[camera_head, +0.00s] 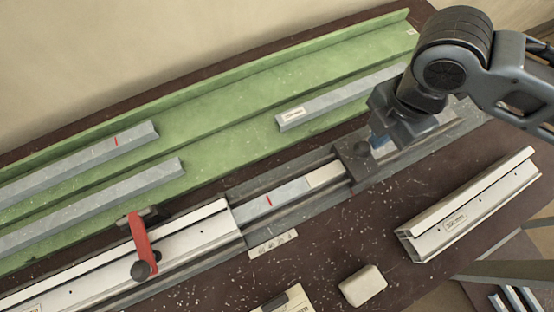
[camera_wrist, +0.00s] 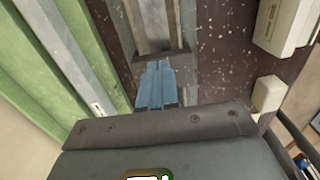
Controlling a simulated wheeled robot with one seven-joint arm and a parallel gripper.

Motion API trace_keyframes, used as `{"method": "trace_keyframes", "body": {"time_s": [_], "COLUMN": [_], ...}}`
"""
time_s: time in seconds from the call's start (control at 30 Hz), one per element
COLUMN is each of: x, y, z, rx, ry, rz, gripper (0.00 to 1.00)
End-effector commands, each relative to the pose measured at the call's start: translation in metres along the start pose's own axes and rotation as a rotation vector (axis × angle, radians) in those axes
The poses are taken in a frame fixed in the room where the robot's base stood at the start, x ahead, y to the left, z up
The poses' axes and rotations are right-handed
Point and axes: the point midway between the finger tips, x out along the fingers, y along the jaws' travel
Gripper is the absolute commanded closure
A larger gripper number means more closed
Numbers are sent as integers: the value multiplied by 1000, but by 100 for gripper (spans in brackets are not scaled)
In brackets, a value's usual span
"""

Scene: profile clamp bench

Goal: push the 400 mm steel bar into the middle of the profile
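The steel bar (camera_head: 275,202), grey with a red mark, lies in the dark guide channel. Its left end runs into the open end of the white profile (camera_head: 190,236), and how far it reaches inside is hidden. A pale rod (camera_head: 325,176) lies in line behind the bar's right end and appears to meet it. A dark block (camera_head: 354,158) sits across the channel at the rod's right end. My gripper (camera_head: 379,143) is just right of the block, low over the channel. In the wrist view its blue fingers (camera_wrist: 156,68) are together, with their tips at the block (camera_wrist: 160,58), apparently touching it.
A red clamp (camera_head: 140,243) stands over the profile. A green rack (camera_head: 220,110) behind holds several grey bars. A short white profile (camera_head: 470,207), a pale block (camera_head: 363,285) and a marked strip (camera_head: 272,244) lie on the dark bench in front.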

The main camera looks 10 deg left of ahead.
Motion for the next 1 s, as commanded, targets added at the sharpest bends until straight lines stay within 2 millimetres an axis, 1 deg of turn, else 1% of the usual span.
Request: {"method": "trace_keyframes", "body": {"time_s": [0.03, 1.0], "x": [0, 0], "y": [0, 0], "z": [-5, -70], "rx": [-3, -3], "ry": [3, 2], "rz": [0, -1], "gripper": [100, 100]}}
